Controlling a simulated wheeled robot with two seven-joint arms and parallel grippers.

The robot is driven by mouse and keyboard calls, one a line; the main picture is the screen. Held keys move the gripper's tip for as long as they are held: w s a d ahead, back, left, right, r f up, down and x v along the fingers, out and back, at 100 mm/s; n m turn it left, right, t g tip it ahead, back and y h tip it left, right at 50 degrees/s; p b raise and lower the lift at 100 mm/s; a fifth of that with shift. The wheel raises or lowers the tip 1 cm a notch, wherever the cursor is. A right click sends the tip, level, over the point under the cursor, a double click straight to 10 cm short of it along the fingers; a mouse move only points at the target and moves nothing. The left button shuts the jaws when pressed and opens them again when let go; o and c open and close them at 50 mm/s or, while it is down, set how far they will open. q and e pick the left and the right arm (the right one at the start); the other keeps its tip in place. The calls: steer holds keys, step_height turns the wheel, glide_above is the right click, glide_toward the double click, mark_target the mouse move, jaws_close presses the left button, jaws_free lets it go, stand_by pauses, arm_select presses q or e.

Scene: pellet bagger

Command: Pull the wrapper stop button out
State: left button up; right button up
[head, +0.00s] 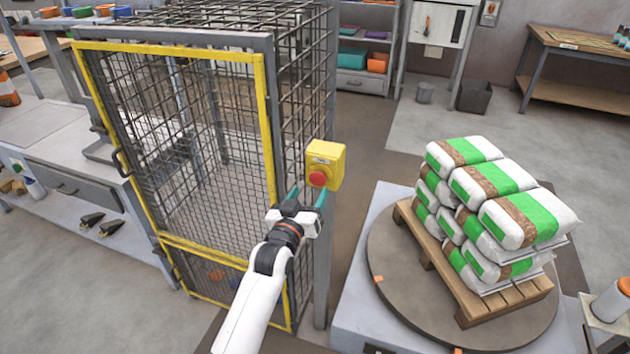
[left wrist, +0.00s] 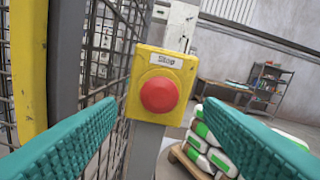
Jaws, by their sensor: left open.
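The wrapper stop button is a round red button (head: 318,179) on a yellow box (head: 331,157) fixed to a grey post at the cage corner. In the left wrist view the red button (left wrist: 159,95) sits in the middle, below a white "Stop" label (left wrist: 166,61) on the yellow box (left wrist: 185,72). My left gripper (head: 308,196) is open just in front of the button. In the left wrist view its teal fingers (left wrist: 155,130) are spread to either side, nothing between them, apart from the button. My right gripper is out of view.
The mesh cage with a yellow-framed door (head: 268,130) stands left of the post. A round turntable (head: 400,290) holds a wooden pallet (head: 430,250) of stacked white and green bags (head: 475,185) at the right. Open floor (head: 400,150) lies behind.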

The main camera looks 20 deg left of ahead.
mark_target(316, 180)
arm_select(q)
steer(key=w, duration=0.5)
steer(key=shift+w, duration=0.4)
jaws_close()
steer(key=shift+s+p, duration=0.45)
steer(key=shift+p, duration=0.2)
steer(key=shift+s+d+f, duration=0.1)
steer(key=shift+f, duration=0.05)
steer(key=shift+c, duration=2.3)
jaws_free()
steer(key=o, duration=0.5)
steer(key=shift+s, duration=0.1)
steer(key=shift+c, duration=0.2)
